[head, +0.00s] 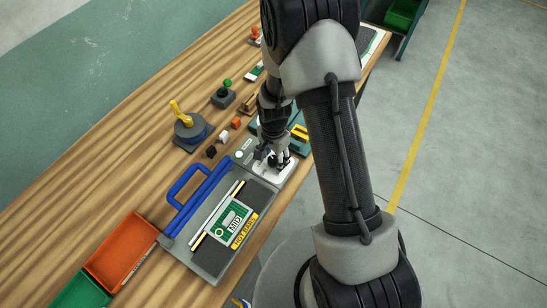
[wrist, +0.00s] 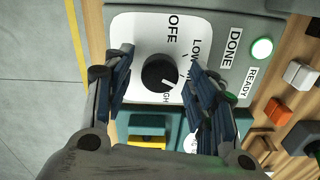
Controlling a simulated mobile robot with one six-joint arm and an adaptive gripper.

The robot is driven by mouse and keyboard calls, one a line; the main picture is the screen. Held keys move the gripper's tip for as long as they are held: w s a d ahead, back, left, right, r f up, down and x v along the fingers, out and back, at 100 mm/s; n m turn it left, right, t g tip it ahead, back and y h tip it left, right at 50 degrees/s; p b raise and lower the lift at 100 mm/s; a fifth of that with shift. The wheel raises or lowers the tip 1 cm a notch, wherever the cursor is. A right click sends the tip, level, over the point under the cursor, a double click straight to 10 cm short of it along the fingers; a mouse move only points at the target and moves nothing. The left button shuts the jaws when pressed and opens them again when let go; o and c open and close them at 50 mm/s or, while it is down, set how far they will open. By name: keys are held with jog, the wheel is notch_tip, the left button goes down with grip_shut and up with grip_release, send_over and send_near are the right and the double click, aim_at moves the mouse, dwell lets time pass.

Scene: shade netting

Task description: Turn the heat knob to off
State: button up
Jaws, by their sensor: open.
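The heat knob (wrist: 160,71) is round and black with a pale pointer mark towards its lower right, on the HIGH side of the dial. The white dial plate (wrist: 140,30) reads OFF, LOW and a partly hidden word ending in GH. My gripper (wrist: 156,62) is open, with one finger on each side of the knob; I cannot tell whether either touches it. In the head view my gripper (head: 273,153) is over the control end of the grey machine (head: 210,255), and the knob is mostly hidden there.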

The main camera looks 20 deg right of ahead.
jog(key=c, duration=1)
